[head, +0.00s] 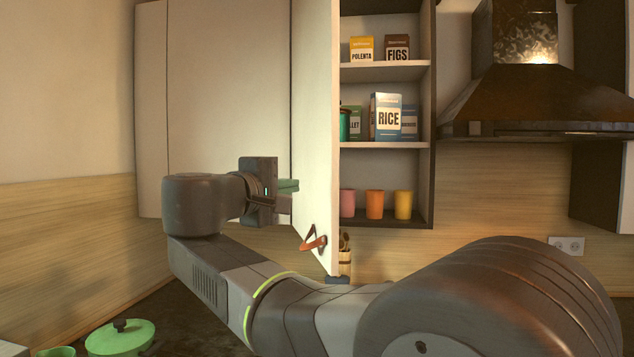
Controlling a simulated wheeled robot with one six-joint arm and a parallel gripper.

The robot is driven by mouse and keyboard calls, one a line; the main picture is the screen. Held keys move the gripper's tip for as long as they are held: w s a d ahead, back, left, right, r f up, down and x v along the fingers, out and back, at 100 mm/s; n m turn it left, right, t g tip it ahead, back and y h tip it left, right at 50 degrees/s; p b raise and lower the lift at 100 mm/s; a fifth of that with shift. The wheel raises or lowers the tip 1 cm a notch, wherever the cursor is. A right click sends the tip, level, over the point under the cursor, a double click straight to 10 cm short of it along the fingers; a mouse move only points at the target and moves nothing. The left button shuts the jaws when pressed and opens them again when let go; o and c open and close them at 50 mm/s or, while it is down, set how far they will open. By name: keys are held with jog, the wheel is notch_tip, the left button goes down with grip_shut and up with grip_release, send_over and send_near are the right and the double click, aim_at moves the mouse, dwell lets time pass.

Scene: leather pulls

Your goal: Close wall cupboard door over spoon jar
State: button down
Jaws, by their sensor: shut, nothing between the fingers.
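The wall cupboard door (315,120) stands open, swung out toward me, with its outer face to the left. A brown leather pull (313,241) hangs low on that face near the free edge. The spoon jar (345,257) is below the cupboard, partly hidden by the door's lower corner and my arm. My gripper (290,186) is shut and empty, to the left of the door, with its green fingers pointing right at the outer face. The tips are at or very near the door; I cannot tell if they touch.
The open cupboard (384,145) holds packets, including a rice box (387,117), and several coloured cups. A closed cupboard front (220,95) is at left. A range hood (545,105) is at right. A green lidded pot (120,339) stands on the counter at lower left.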

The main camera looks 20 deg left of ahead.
aim_at(327, 183)
jog(key=w+d, duration=0.2)
jog(key=w, duration=0.1)
jog(key=w+d+p, duration=0.1)
jog(key=shift+w+r, duration=0.1)
jog(key=shift+w, duration=0.2)
jog(key=shift+w+d, duration=0.25)
jog(key=shift+d, duration=0.05)
